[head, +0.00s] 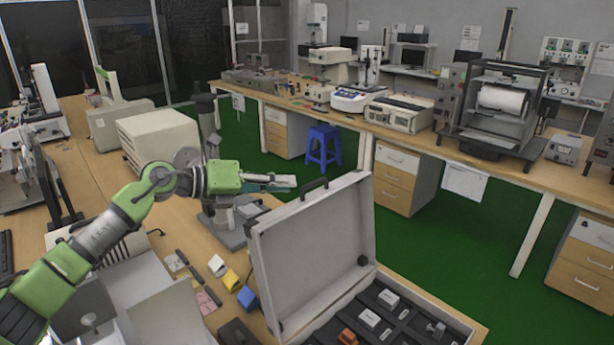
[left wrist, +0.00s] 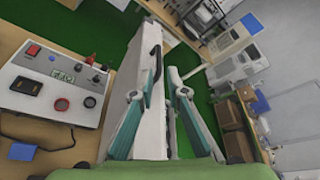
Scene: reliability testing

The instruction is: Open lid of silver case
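The silver case stands at the front of the near table, with its lid (head: 318,240) raised nearly upright and its dark compartmented base (head: 400,312) exposed. A black handle (head: 314,187) sits on the lid's top edge. My left gripper (head: 284,184) is beside the lid's upper left, near the handle. In the left wrist view the lid (left wrist: 150,85) shows edge-on with its handle (left wrist: 156,58). The teal-padded fingers of my left gripper (left wrist: 160,105) are spread apart, with the lid edge showing between them. Contact cannot be told. My right gripper is not in view.
Small coloured blocks (head: 231,279) lie left of the case. An instrument box with knobs (left wrist: 60,88) stands near the left gripper in the left wrist view. A blue stool (head: 322,146) stands on the green floor. A long bench (head: 480,158) with equipment runs behind.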

